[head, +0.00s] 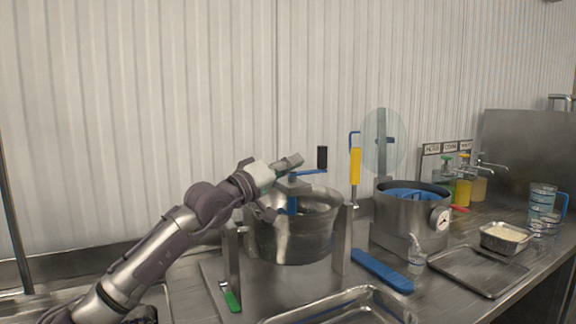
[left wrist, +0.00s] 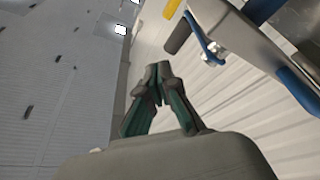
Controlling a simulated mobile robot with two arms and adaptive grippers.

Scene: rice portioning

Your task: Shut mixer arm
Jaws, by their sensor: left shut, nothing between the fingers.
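The mixer is a steel pot (head: 290,238) between two upright posts on a steel base. Above the pot is a blue mixer arm (head: 310,171) with an upright black grip (head: 322,157) at its right end. A blue shaft goes down into the pot. My left gripper (head: 299,159) is shut and empty, above the pot's rim and just left of the black grip. In the left wrist view its fingertips (left wrist: 158,72) meet, with the blue arm (left wrist: 206,40) and black grip (left wrist: 178,38) beyond them, apart. My right gripper is out of view.
A yellow handle (head: 355,166) stands right of the mixer. Farther right are a pot with a dial (head: 400,215), a blue bar (head: 383,270), a tray (head: 470,270), a rice pan (head: 505,238) and bottles. An empty tray (head: 340,308) lies in front.

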